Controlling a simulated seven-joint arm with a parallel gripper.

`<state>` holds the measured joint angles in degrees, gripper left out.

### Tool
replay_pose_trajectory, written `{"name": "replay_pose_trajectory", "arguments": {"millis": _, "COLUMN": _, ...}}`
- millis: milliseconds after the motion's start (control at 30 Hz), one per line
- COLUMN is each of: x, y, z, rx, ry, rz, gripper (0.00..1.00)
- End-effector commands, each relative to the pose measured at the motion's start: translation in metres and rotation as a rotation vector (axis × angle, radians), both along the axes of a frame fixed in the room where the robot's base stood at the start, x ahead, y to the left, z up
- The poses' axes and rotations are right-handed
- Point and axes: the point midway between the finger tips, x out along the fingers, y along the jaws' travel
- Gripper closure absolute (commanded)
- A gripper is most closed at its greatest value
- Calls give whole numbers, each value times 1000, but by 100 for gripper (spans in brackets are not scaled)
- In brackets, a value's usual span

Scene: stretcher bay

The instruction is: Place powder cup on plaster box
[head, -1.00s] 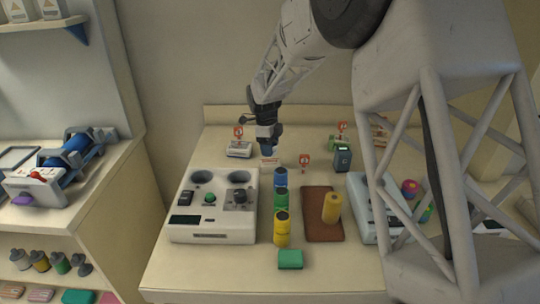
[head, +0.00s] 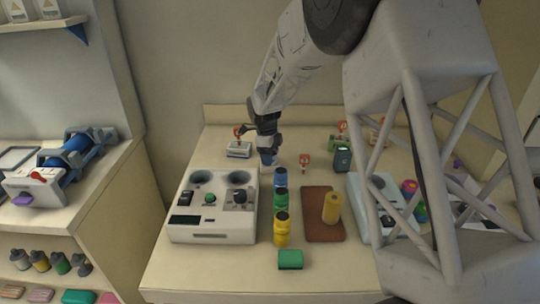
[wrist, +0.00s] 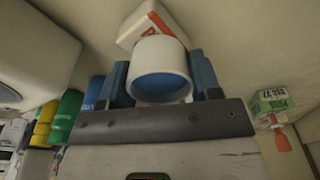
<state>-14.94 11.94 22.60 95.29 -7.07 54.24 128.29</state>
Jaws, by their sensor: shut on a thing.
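A white cup with a blue inside (wrist: 160,58), which looks like the powder cup, is held between the blue fingers of my gripper (wrist: 162,85) in the wrist view. Just beyond the cup is a white box with an orange band (wrist: 155,18). Its lettering is partly hidden, and it looks like the plaster box. I cannot tell whether cup and box touch. In the head view my gripper (head: 267,155) points down low over the back of the table, and the box is mostly hidden there.
A grey-white console (head: 213,222) with two round wells stands left. Blue, green and yellow cylinders (head: 281,200) stand in a row beside it. A yellow cylinder (head: 331,208) stands on a brown mat (head: 318,232). A dark green box (head: 342,158) is right of my gripper.

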Motion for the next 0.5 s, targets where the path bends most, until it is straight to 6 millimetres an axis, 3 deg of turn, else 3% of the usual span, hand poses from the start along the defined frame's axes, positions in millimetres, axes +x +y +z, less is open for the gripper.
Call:
{"name": "replay_pose_trajectory", "arguments": {"millis": 67, "x": 0, "y": 0, "z": -2, "rx": 0, "ry": 0, "rz": 0, "gripper": 65}}
{"name": "replay_pose_trajectory", "arguments": {"millis": 100, "x": 0, "y": 0, "z": -3, "rx": 0, "ry": 0, "rz": 0, "gripper": 41}}
{"name": "replay_pose_trajectory", "arguments": {"millis": 267, "x": 0, "y": 0, "z": -2, "rx": 0, "ry": 0, "rz": 0, "gripper": 17}}
{"name": "replay_pose_trajectory", "arguments": {"millis": 500, "x": 0, "y": 0, "z": -2, "rx": 0, "ry": 0, "rz": 0, "gripper": 17}}
